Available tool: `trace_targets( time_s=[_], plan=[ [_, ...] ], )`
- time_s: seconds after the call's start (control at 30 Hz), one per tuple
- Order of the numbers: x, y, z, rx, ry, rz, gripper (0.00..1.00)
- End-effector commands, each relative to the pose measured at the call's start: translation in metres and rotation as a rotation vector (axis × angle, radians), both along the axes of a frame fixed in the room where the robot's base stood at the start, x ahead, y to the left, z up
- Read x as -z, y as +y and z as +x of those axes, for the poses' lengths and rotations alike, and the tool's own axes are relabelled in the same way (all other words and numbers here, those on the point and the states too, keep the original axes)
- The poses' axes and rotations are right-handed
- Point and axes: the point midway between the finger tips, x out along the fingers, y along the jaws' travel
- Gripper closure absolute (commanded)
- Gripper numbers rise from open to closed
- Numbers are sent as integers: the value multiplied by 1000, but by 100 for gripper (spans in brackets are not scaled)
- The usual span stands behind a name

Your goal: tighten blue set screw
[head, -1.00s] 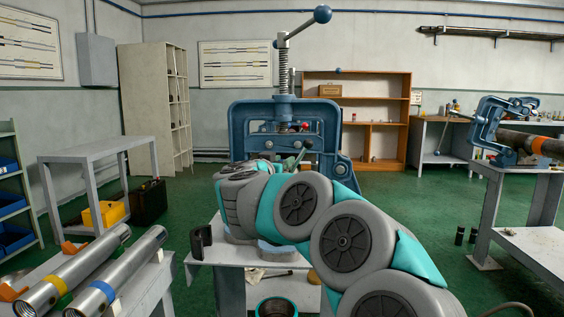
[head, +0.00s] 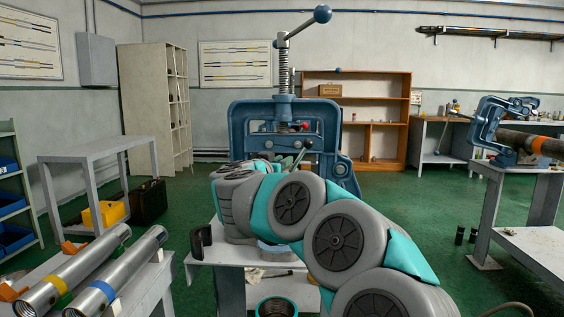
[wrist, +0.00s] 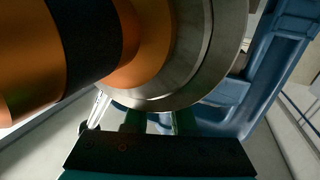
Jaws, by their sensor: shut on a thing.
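My gripper (wrist: 158,122) shows in the wrist view as a dark bar with two narrow fingers reaching up to the underside of a steel collar (wrist: 205,75). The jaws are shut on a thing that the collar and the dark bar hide. I cannot make out the blue set screw in either view. An orange cylinder with a black band (wrist: 88,40) runs from the collar to the upper left. The blue vise (head: 238,125) stands upright at the middle of the head view. There my arm hides my gripper and most of the vise's lower part.
The vise frame (wrist: 285,75) rises close on the right in the wrist view. Two steel pipes (head: 85,270) lie at the lower left. A second vise (head: 490,125) holds a pipe at the right. Green floor is open between the benches.

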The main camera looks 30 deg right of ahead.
Motion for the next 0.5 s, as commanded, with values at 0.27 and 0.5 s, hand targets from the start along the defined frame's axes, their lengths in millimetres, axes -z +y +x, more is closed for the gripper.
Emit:
trace_targets(
  time_s=[0.27,0.5],
  plan=[
    [1,2,2,142,1,-1,100],
    [1,2,2,312,0,-2,100]
  ],
)
